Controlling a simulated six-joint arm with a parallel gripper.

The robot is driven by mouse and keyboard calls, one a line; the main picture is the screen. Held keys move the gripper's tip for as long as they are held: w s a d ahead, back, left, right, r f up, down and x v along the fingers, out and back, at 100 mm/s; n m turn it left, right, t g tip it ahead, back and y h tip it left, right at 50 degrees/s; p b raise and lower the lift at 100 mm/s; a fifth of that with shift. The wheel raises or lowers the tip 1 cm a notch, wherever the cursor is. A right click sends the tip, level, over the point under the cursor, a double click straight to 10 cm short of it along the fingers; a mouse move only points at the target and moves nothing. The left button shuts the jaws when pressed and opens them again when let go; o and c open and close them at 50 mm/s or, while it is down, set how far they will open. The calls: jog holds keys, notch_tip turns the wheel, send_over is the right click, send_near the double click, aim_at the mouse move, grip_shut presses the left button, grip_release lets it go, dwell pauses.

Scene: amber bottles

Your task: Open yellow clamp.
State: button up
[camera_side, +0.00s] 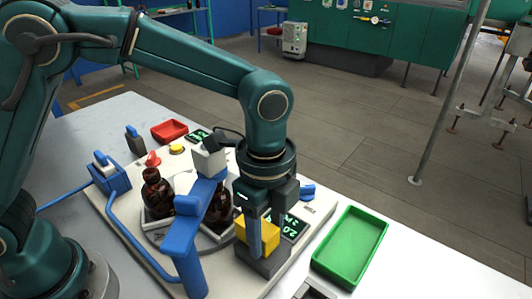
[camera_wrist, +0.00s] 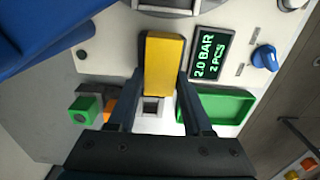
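The yellow clamp (camera_side: 262,234) shows as a yellow block on a dark base near the front right of the pale machine plate. In the wrist view the yellow clamp (camera_wrist: 165,63) lies lengthwise between the fingertips. My gripper (camera_side: 258,238) is low over it, pointing down, with one finger hiding part of the block in the side view. In the wrist view my gripper (camera_wrist: 161,78) has one finger close to each side of the block. I cannot tell whether the fingers press on it. Several amber bottles (camera_side: 158,193) stand on the round turntable to the left.
A blue bracket (camera_side: 186,240) stands close left of my gripper. A lit display (camera_side: 291,227) reading 2.0 BAR, 2 PCS (camera_wrist: 207,54) and a blue knob (camera_wrist: 265,57) are to the right. An empty green tray (camera_side: 351,246) lies further right; a red tray (camera_side: 169,130) is behind.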

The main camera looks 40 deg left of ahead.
aim_at(266, 229)
jog(key=shift+o, duration=0.9)
jog(key=shift+a, duration=0.1)
jog(key=shift+r, duration=2.6)
jog(key=shift+w, duration=0.1)
jog(key=w+a+r+n+t+y, duration=0.2)
jog(key=w+a+r+n+t, duration=0.45)
jog(key=a, duration=0.55)
jog(key=s+a+r+n+y, duration=0.1)
jog(key=s+a+r+n, duration=0.2)
jog(key=s+a+n, duration=0.45)
jog(key=s+d+f+n+h, duration=0.2)
jog(key=s+d+f+n, duration=0.2)
jog(key=s, duration=0.5)
jog(key=shift+d+f+g+h, duration=0.25)
jog(key=shift+f+g+h, duration=0.2)
jog(key=shift+f, duration=0.5)
